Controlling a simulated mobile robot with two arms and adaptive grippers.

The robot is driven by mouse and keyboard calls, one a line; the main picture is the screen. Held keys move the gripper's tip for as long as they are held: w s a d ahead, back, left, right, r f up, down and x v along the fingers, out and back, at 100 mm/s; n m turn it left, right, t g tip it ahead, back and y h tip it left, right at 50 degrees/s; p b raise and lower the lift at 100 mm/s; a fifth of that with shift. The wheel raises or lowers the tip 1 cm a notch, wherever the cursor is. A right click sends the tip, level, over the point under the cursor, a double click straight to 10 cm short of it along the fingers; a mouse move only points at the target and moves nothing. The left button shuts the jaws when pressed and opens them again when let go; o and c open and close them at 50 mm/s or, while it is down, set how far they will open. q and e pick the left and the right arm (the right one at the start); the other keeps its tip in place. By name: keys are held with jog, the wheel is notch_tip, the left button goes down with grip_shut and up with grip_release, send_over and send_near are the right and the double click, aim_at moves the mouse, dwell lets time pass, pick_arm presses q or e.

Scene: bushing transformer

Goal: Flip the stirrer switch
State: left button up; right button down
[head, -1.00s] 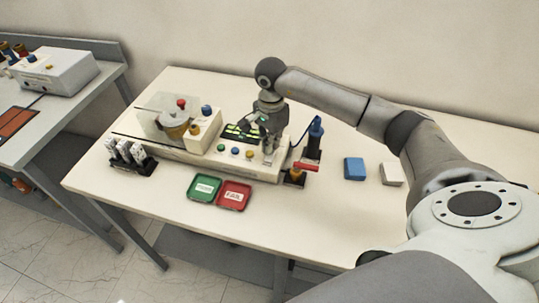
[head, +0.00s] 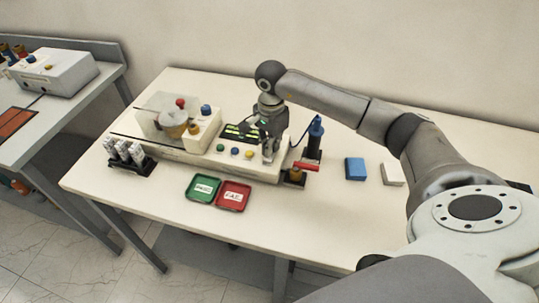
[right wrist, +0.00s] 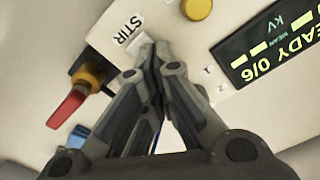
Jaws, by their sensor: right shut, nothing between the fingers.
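The cream tester unit (head: 205,158) stands on the table, with a dark display (head: 240,133) and coloured buttons on its top. My right gripper (head: 267,158) is over the right end of its panel, fingers pointing down. In the right wrist view the fingers (right wrist: 150,55) are shut and empty, with their tips beside the STIR label (right wrist: 128,32). My left gripper is not in view.
Green (head: 203,188) and red (head: 234,196) trays lie in front. A blue block (head: 355,168) lies right. The table's front right is clear.

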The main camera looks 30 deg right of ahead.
jog(key=shift+f, duration=0.1)
jog(key=shift+w+r+p, duration=0.1)
jog(key=shift+r+p, duration=0.4)
jog(key=shift+r, duration=0.3)
jog(key=shift+r+p, duration=1.3)
jog(key=shift+r, duration=1.4)
